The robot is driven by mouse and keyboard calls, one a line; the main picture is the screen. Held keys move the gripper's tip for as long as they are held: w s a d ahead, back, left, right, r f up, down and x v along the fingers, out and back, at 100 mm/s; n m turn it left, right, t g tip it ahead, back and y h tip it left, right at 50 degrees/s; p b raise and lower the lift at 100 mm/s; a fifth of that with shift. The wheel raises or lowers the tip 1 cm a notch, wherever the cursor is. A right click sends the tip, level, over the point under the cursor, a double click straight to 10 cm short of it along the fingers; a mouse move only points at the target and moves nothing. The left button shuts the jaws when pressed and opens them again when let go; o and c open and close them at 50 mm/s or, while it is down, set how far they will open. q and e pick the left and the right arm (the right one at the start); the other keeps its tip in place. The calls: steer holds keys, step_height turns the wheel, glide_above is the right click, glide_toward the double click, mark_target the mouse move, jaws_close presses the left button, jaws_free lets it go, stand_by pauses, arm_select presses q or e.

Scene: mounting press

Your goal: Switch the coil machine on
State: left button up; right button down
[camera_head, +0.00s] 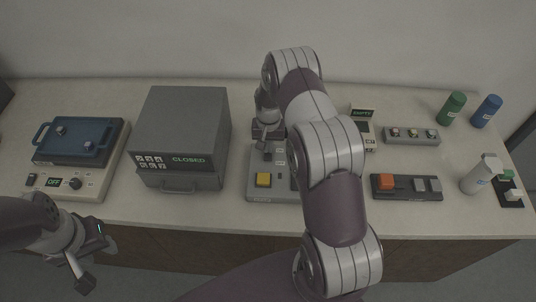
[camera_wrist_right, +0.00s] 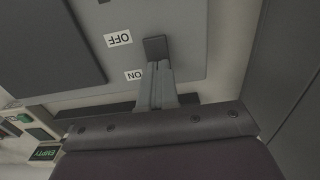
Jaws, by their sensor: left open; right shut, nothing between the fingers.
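The grey machine (camera_head: 259,188) with a yellow button (camera_head: 263,179) stands at the middle of the counter, partly hidden behind my right arm; I take it as the coil machine. In the right wrist view its grey panel (camera_wrist_right: 200,50) carries an OFF label (camera_wrist_right: 118,39) and an ON label (camera_wrist_right: 134,75). A dark switch lever (camera_wrist_right: 155,47) is beside the OFF label. My right gripper (camera_wrist_right: 156,66) is shut and empty, its tips at the lever's ON-side end; contact is unclear. It also shows over the machine (camera_head: 268,145). My left gripper (camera_head: 93,262) is open and empty before the counter's front edge.
A grey box reading CLOSED (camera_head: 185,125) stands left of the machine. Further left is a base with an OFF display (camera_head: 88,185) and a blue tray (camera_head: 75,140). To the right are a button panel (camera_head: 405,196), a white bottle (camera_head: 478,176), and green (camera_head: 452,108) and blue (camera_head: 487,111) bottles.

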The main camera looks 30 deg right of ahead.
step_height(320, 180, up, 7)
steer(key=p, duration=0.4)
steer(key=shift+p, duration=0.4)
